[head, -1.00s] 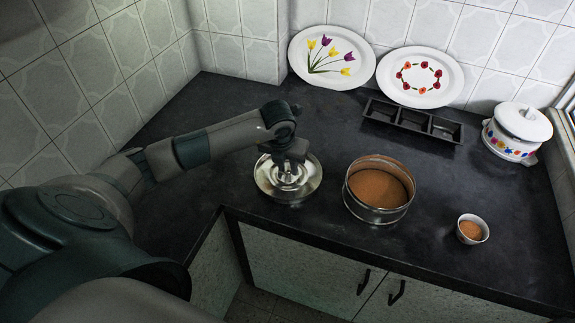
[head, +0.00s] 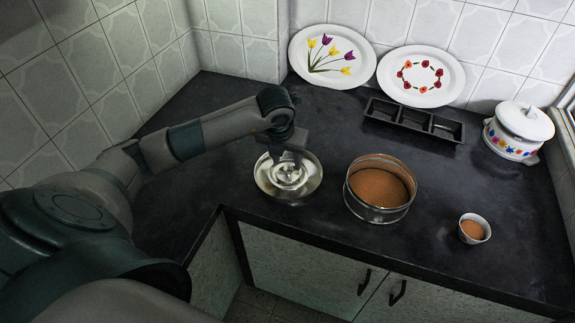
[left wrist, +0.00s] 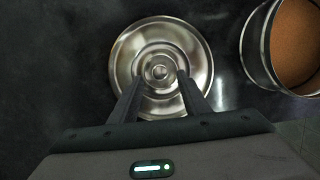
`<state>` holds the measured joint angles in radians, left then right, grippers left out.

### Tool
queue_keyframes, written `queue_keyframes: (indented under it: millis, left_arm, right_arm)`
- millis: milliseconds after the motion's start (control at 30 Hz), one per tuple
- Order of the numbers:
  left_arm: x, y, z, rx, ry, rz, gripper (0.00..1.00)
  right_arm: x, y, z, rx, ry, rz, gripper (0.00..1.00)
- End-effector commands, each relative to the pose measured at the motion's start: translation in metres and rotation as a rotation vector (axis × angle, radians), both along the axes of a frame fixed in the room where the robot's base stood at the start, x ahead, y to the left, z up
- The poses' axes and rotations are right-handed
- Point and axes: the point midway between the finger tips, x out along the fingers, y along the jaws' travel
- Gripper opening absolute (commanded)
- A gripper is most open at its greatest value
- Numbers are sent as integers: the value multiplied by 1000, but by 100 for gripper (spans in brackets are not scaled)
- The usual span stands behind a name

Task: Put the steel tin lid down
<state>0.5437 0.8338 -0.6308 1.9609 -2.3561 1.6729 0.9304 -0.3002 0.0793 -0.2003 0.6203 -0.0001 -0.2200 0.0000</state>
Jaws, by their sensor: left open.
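The steel tin lid (head: 288,184) lies on the dark counter, left of the round tin. It is a shiny round disc with a small knob in its middle, and it also shows in the left wrist view (left wrist: 135,50). My left gripper (head: 291,158) is open above the lid. In the left wrist view the two fingers (left wrist: 158,92) are apart on either side below the knob, with nothing held between them. The open steel tin (head: 379,215) with brown powder inside stands to the right, apart from the lid. My right gripper is not in view.
A small white cup (head: 473,229) with brown contents stands at the right. A black three-part tray (head: 412,121) lies behind the tin. A lidded white pot (head: 517,131) stands at the far right. Two decorated plates (head: 331,57) lean on the tiled wall. The counter's front edge is near.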

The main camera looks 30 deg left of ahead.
Motion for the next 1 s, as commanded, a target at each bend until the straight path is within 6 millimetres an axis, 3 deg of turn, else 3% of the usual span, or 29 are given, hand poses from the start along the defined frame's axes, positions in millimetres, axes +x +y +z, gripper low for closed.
queue_keyframes:
  millis: [200, 433, 700, 1000]
  left_arm:
    - [-9, -2, 39, 0, -5, -1, 43]
    - [-18, -4, 69, 1, -3, 0, 43]
    - [-22, -5, 80, 1, -1, 0, 43]
    - [-22, -5, 80, 1, 0, 0, 43]
  right_arm:
    - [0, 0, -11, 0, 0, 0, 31]
    - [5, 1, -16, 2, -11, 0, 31]
    - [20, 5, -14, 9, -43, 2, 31]
    - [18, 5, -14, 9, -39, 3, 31]
